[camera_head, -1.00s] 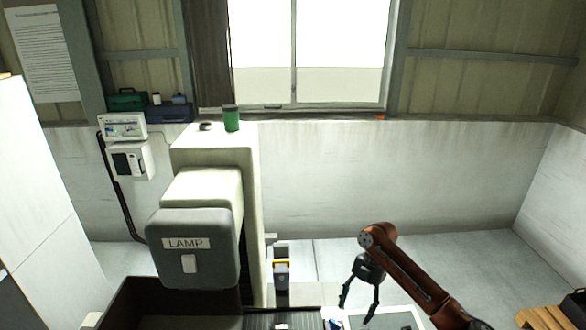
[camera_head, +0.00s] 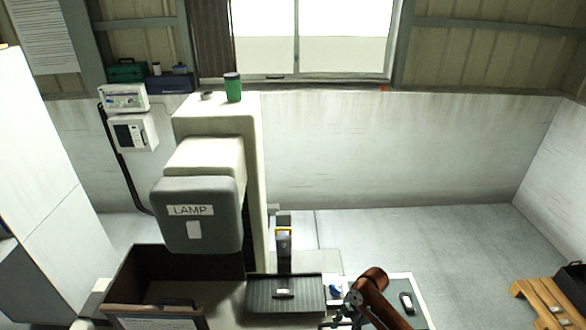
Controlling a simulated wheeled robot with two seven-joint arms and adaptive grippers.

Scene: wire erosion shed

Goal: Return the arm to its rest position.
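My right arm, reddish brown, comes in from the bottom edge right of centre. Its dark gripper (camera_head: 343,325) is at the bottom edge, in front of the light work surface, and its fingertips are cut off by the frame. I cannot tell how far its fingers are apart. No held object shows. My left arm and gripper are not in view.
A machine with a grey LAMP head (camera_head: 198,222) stands left of centre above an open dark brown tank (camera_head: 130,275). A wooden pallet (camera_head: 540,305) is at right; floor between is clear.

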